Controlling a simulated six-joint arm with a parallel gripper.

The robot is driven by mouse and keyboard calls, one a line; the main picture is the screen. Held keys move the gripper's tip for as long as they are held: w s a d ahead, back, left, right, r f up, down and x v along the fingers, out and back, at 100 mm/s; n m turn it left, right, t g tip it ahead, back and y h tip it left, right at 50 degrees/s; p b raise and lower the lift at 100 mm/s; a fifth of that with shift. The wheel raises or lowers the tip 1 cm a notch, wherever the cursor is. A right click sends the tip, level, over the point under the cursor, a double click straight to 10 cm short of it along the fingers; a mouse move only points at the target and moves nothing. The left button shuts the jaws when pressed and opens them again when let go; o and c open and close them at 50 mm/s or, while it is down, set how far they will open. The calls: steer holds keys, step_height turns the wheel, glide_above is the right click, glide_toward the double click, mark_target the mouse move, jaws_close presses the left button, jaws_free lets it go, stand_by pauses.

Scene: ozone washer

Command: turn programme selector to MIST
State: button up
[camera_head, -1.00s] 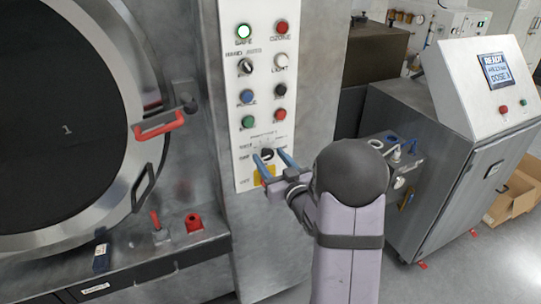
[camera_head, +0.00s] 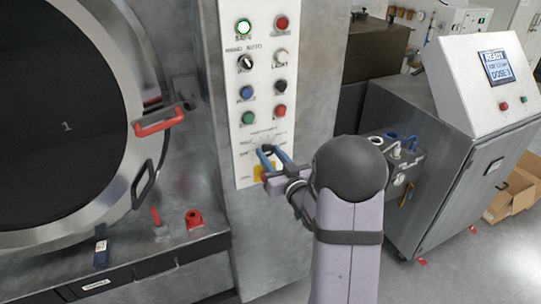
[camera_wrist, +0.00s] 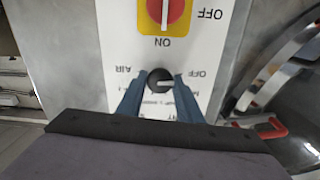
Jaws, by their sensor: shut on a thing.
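The programme selector is a black round knob (camera_head: 267,147) low on the white control panel (camera_head: 243,110). It also shows in the wrist view (camera_wrist: 160,78), where the panel is upside down. There, AIR is printed to its left and OFF to its right, and a pale pointer mark on the knob points to the right. The word MIST is not readable. My gripper (camera_head: 272,153) has its blue fingers on both sides of the knob; in the wrist view the gripper (camera_wrist: 159,92) is shut on it. The fingers hide the nearer dial labels.
A red rotary switch on a yellow plate (camera_wrist: 164,12) sits just below the selector on the panel, upside down in the wrist view. Several buttons and a HAND/AUTO switch (camera_head: 246,63) are above. The round door (camera_head: 65,125) with its red handle (camera_head: 158,121) is at left.

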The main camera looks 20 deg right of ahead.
steer(key=m, duration=0.6)
steer(key=shift+m, duration=0.4)
stand_by(0.4)
steer(key=o, duration=1)
steer(key=shift+o, duration=0.2)
steer(key=shift+s+b, duration=0.15)
steer(key=shift+b, duration=0.2)
steer(key=shift+s+f, duration=0.1)
steer(key=shift+s, duration=0.2)
steer(key=s+b, duration=0.2)
steer(key=s, duration=0.4)
steer(key=shift+s+b, duration=0.25)
steer(key=shift+b, duration=0.05)
